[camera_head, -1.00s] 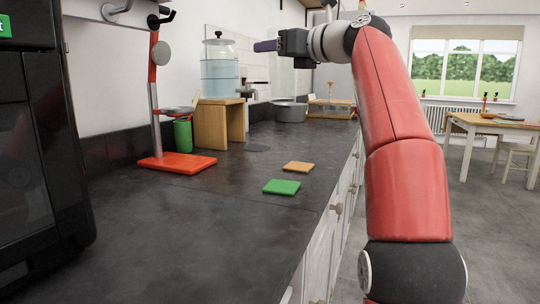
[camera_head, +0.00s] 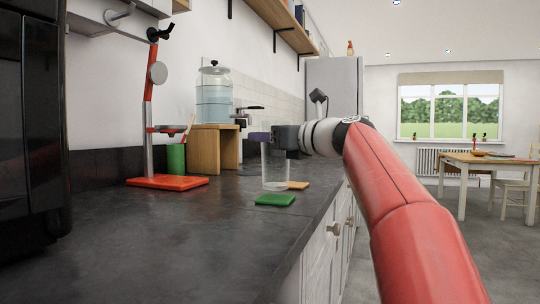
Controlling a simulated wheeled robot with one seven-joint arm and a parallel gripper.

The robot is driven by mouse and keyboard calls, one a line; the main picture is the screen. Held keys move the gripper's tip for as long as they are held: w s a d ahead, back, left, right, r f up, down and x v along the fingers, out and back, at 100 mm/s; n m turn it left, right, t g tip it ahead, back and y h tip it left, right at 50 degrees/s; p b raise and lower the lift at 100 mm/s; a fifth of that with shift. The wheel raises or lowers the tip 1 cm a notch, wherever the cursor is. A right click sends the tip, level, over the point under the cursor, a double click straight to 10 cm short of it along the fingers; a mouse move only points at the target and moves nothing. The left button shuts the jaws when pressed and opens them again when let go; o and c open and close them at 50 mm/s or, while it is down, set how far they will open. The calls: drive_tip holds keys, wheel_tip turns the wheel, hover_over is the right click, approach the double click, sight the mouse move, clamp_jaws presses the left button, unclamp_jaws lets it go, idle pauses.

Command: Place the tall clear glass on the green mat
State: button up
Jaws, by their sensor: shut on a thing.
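The tall clear glass (camera_head: 274,172) hangs upright from my gripper (camera_head: 268,137), which is shut on its upper part. The green mat (camera_head: 275,200) lies flat on the dark counter, just below the glass in the picture. The base of the glass shows close to the mat's far edge. I cannot tell whether it touches the mat or the counter or is held a little above. One purple fingertip shows left of the glass; the other finger is hidden.
An orange mat (camera_head: 299,185) lies just behind the green one. A red-based stand (camera_head: 167,182), a green container (camera_head: 176,158) and a wooden stand (camera_head: 205,150) with a water dispenser (camera_head: 214,100) are at the left and back. The front counter is clear.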

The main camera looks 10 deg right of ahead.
wheel_tip(320, 180, down, 2)
drive_tip(key=shift+f+b, duration=0.1)
drive_tip(key=shift+b, duration=0.2)
drive_tip(key=o, duration=1.2)
drive_tip(key=shift+s+d, duration=0.1)
drive_tip(key=v, duration=1.1)
drive_tip(key=shift+s+d, duration=0.2)
drive_tip(key=shift+s, duration=0.15)
